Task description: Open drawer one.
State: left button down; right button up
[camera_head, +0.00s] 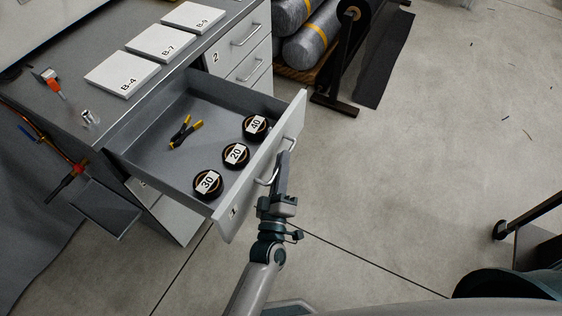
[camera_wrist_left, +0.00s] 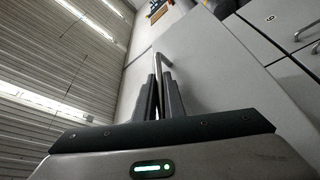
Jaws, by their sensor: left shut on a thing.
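Drawer one (camera_head: 284,135), with a grey front marked "1", stands pulled well out of the workbench. Its bar handle (camera_head: 268,178) is on the outer face. My left gripper (camera_head: 281,168) is at that handle, its jaws shut on it. In the left wrist view the two fingers (camera_wrist_left: 158,96) close around the handle bar (camera_wrist_left: 157,65), and the drawer front fills the area behind. Inside the drawer lie round black discs marked 30 (camera_head: 207,183), 20 (camera_head: 235,154) and 40 (camera_head: 255,126), and a yellow-black clamp (camera_head: 185,132). My right gripper is not in view.
Drawer two (camera_head: 238,39) is closed beside drawer one. White plates B-4 (camera_head: 121,72), B-7 (camera_head: 162,43) and B-9 (camera_head: 194,17) lie on the bench top (camera_head: 62,118). Rolls (camera_head: 316,38) on a rack stand behind. The floor (camera_head: 400,180) to the right is mostly clear.

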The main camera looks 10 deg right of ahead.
pick_arm(q)
jog(key=c, duration=1.8)
grip_release()
jog(key=shift+c, duration=0.2)
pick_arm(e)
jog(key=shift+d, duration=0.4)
